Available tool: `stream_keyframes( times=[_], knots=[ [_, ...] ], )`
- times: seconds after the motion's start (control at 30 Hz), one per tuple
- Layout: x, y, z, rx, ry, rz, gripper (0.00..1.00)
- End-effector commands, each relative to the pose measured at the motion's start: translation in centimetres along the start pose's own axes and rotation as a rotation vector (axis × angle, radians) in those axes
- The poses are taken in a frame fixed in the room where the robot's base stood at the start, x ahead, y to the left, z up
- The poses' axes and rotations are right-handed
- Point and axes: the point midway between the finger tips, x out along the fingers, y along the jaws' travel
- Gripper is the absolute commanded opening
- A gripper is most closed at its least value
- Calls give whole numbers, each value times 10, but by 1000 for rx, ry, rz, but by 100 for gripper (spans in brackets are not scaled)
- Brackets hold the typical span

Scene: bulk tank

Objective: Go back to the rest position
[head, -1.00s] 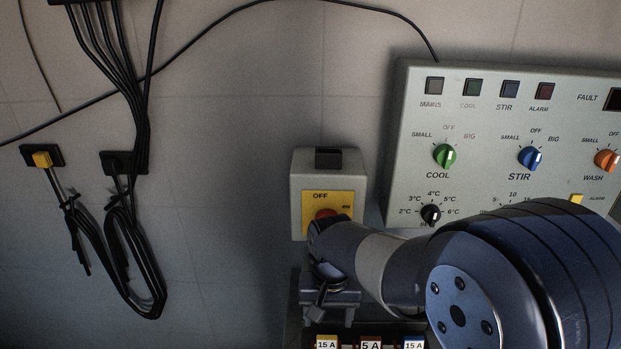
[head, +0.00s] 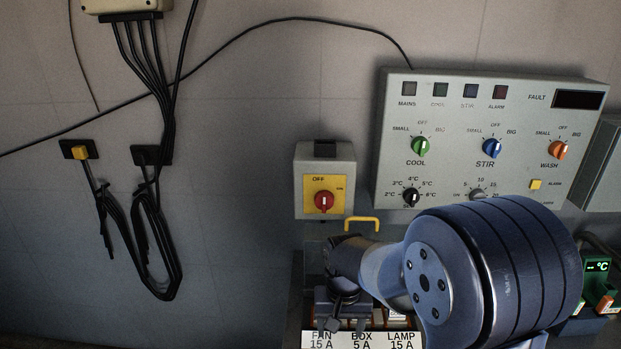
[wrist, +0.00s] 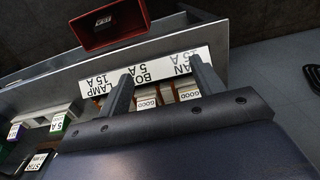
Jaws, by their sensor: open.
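The same strip shows upside down beyond the fingertips, with fuse blocks (wrist: 188,92) marked GOOD behind and between the fingers. Whether the fingers touch anything is unclear. My arm hides part of the tray.
A switch box (head: 324,181) with a red knob (head: 324,201) is on the wall above my gripper; a yellow handle (head: 362,221) is close by. A control panel (head: 455,185) is behind my arm. Cables (head: 155,240) hang at left. The wrist view shows a red bin (wrist: 112,38).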

Motion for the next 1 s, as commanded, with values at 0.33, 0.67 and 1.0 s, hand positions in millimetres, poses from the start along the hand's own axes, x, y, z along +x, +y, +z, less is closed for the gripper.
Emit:
stream_keyframes(
  times=[0.33,0.67,1.0],
  knots=[
    [30,44,-27,-8,-5,1,63],
    [57,80,-39,-20,-3,0,63],
    [65,88,-42,-25,0,0,63]
  ],
)
